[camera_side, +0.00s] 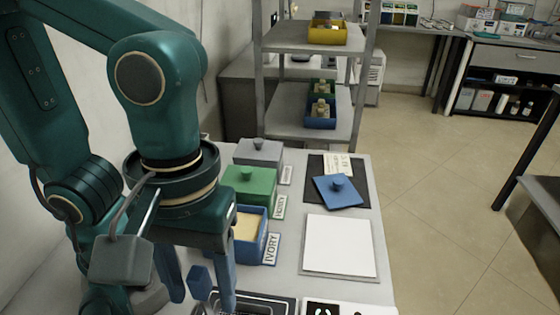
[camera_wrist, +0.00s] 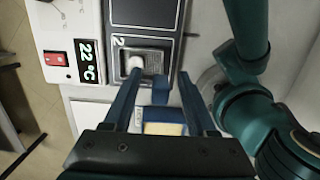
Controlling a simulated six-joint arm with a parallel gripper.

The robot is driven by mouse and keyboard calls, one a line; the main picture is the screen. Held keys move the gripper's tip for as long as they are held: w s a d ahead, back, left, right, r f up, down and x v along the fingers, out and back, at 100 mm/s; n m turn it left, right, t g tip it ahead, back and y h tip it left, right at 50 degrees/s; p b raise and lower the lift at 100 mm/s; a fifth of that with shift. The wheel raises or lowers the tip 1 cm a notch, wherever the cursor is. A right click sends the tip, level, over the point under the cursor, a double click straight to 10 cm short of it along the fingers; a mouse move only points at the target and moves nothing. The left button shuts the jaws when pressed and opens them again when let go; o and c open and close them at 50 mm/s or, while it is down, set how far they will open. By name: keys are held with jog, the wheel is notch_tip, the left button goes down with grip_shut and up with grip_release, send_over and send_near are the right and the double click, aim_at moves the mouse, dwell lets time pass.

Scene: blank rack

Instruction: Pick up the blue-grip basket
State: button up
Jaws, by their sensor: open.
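The blue grip (camera_side: 200,282) stands between the fingers of my gripper (camera_side: 203,299) in the side view. In the wrist view the blue grip (camera_wrist: 160,90) also shows between the two fingertips of my gripper (camera_wrist: 158,77). The fingers are open, with a gap on each side of the grip.
A dark panel (camera_wrist: 145,14) with wells, one marked 2, lies by a temperature display (camera_wrist: 88,60). An open blue box (camera_side: 263,238) labelled IVORY, a green box (camera_side: 248,184), a grey box (camera_side: 258,151), a blue lid (camera_side: 337,192) and a white mat (camera_side: 339,246) share the bench.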

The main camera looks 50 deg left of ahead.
jog(key=shift+f, duration=0.65)
grip_shut()
dwell(1.0)
